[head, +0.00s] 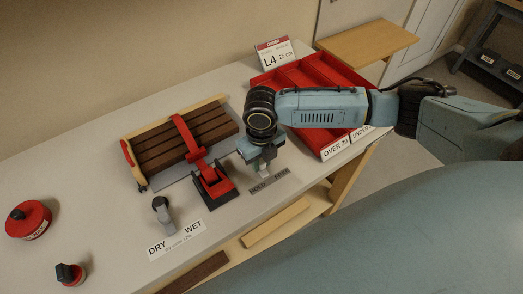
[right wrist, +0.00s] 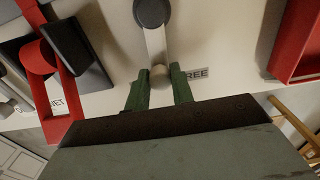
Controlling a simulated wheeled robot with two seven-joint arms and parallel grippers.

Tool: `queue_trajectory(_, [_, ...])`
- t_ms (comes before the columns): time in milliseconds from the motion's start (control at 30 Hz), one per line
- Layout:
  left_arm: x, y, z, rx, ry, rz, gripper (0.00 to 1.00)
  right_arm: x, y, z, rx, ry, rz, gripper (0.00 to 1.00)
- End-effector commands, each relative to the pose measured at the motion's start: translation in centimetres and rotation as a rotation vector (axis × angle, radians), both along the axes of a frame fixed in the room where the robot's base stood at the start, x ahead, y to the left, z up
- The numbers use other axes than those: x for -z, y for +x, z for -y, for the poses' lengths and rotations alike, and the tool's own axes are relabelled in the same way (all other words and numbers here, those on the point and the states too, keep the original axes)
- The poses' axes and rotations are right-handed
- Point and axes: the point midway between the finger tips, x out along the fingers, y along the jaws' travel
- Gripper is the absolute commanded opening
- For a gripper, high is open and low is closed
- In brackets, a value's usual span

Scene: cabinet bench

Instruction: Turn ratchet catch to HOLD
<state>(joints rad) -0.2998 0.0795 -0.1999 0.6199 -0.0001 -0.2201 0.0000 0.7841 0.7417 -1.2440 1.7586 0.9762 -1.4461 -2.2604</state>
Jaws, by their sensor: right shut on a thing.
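The ratchet catch is a grey lever with a dark round pivot (right wrist: 152,12) and a pale knob (right wrist: 160,73) at its free end. In the right wrist view its arm points down the picture, nearly straight with a slight lean. My right gripper (right wrist: 160,88) has its green fingers on both sides of the knob, shut on it. A label plate (head: 270,183) reads HOLD and FREE in the head view. In the wrist view "REE" shows right of the knob; the HOLD end is hidden behind the finger. In the head view my right gripper (head: 262,165) covers most of the catch. My left gripper is not in view.
Left of the catch stand a red strap clamp (head: 212,186) over brown slats (head: 160,153) and a DRY/WET lever (head: 162,210). A red divided tray (head: 262,88) lies behind my right arm.

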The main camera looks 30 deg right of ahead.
Motion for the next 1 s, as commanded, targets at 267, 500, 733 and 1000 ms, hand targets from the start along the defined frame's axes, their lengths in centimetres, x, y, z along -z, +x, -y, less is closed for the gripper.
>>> queue_trajectory(267, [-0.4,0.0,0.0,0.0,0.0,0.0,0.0,0.0,0.0,-1.0,-0.002,0.002,0.0,0.17])
queue_trajectory(500, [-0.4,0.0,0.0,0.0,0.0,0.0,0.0,0.0,0.0,-1.0,-0.002,0.002,0.0,0.17])
queue_trajectory(733, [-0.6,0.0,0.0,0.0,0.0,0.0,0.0,-0.1,0.3,-1.9,-0.002,0.003,0.0,0.17])
queue_trajectory(1000, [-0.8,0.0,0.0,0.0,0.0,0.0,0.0,0.0,0.5,-2.6,-0.001,0.001,0.001,0.17])
